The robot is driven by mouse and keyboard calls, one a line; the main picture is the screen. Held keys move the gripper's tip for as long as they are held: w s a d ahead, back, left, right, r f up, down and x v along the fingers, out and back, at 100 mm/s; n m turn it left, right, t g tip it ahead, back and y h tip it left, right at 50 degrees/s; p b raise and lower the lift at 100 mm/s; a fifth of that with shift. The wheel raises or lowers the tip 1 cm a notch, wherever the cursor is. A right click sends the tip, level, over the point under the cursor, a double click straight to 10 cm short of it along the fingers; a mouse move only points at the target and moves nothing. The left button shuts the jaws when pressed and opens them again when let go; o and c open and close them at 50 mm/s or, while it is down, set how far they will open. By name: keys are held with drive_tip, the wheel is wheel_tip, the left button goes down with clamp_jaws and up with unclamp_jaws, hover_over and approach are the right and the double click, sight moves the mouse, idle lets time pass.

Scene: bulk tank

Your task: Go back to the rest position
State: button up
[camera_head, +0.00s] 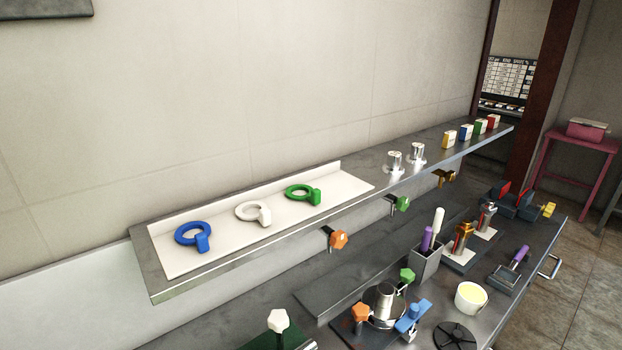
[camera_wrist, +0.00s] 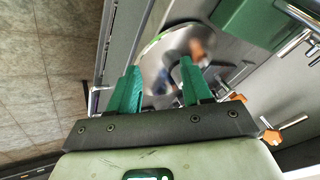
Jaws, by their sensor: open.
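My gripper (camera_wrist: 158,64) shows in the wrist view with two green fingers set well apart. The gap between them is empty, and it holds nothing. Beyond the fingertips is a round, shiny metal surface (camera_wrist: 152,62) with blurred orange and dark patches on it; I cannot tell how far it is from the fingers. My gripper does not show in the head view.
In the head view a shelf holds a white tray (camera_head: 335,188) with blue (camera_head: 190,238), white (camera_head: 254,214) and green (camera_head: 303,194) rings. The counter below is crowded: a pot (camera_head: 384,304), a grey holder (camera_head: 426,263), a yellow-filled cup (camera_head: 470,298). A green block (camera_wrist: 250,28) is in the wrist view.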

drive_tip(key=s+d+f+n+g+h, duration=0.1)
drive_tip(key=s+d+f+g, duration=0.1)
drive_tip(key=s, duration=0.7)
drive_tip(key=s+d+f+n+g+h, duration=0.2)
drive_tip(key=s+d+f, duration=0.2)
drive_tip(key=s, duration=0.5)
wheel_tip(320, 180, down, 2)
drive_tip(key=shift+s+d, duration=0.15)
